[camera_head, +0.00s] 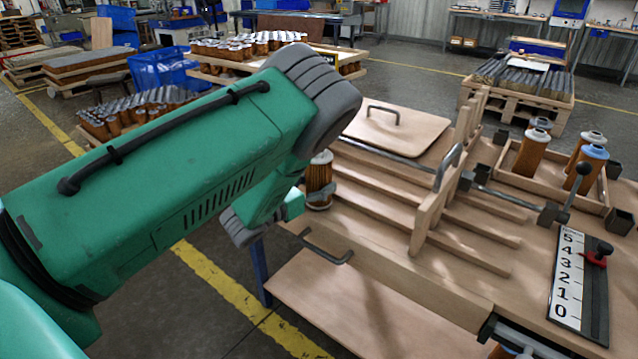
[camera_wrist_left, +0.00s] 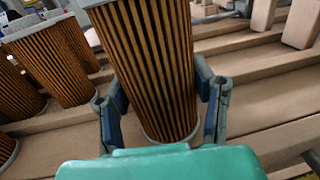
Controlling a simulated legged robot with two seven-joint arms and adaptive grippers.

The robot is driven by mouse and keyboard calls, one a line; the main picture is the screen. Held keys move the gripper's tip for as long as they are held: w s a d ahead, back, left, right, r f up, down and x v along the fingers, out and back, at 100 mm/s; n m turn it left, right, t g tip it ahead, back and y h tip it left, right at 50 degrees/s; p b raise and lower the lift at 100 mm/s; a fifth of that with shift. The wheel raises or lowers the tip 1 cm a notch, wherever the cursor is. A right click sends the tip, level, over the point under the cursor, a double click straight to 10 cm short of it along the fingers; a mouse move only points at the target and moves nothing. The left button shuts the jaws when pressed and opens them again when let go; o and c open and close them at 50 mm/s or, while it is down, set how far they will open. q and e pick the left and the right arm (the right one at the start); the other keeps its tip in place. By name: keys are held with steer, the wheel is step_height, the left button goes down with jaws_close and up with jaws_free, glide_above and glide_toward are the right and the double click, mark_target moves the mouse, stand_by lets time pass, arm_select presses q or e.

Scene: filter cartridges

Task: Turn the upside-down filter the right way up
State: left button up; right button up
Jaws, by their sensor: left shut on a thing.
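An orange pleated filter (camera_head: 319,182) with a pale grey upper end shows just beyond my left arm in the head view, at the left end of the wooden racks. My left gripper (camera_head: 292,205) is mostly hidden there by its own arm. In the left wrist view the fingers of the left gripper (camera_wrist_left: 162,105) are on both sides of a pleated filter (camera_wrist_left: 150,65) and shut on it. The filter's far end is cut off by the picture edge, and I cannot tell which end is its top. My right gripper is not in view.
Several other filters (camera_wrist_left: 62,60) stand close on the left in the wrist view. A wooden tray (camera_head: 526,178) at right holds filters, one with a blue cap (camera_head: 594,152). Stepped wooden rails (camera_head: 400,195), an upright divider (camera_head: 428,215) and a numbered scale (camera_head: 567,280) occupy the bench.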

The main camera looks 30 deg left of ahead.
arm_select(q)
steer(key=shift+f, duration=0.3)
steer(key=o, duration=1.5)
steer(key=shift+o, duration=0.2)
steer(key=v, duration=1.2)
